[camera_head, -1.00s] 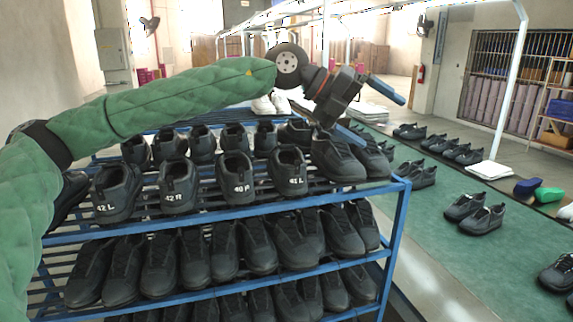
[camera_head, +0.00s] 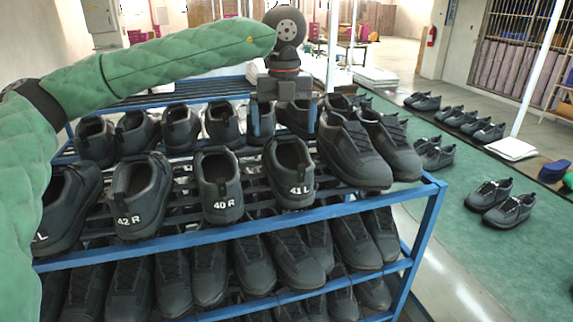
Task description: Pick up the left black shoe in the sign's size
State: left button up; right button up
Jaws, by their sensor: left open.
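Black shoes stand in rows on a blue rack (camera_head: 426,225). In the front row, heel labels read 41 L on one shoe (camera_head: 292,182), 40 R on another (camera_head: 221,195) and 42 R on a third (camera_head: 140,205). The shoe at the far left (camera_head: 66,208) shows only an L, its number cut off. My left gripper (camera_head: 283,128) is open and points down, its fingers apart, above and seemingly just behind the 41 L shoe's opening. It appears to hold nothing. The size sign is not in view. My right gripper is not in view.
Two unlabelled-looking shoes (camera_head: 352,150) sit right of 41 L. Another row of shoes (camera_head: 222,122) stands close behind, and more fill the lower shelf (camera_head: 208,270).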

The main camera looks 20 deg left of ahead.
pick_arm(q)
jog(key=shift+d+f, duration=0.2)
jog(key=shift+f, duration=2.95)
jog(key=c, duration=1.5)
jog(key=shift+r, duration=0.1)
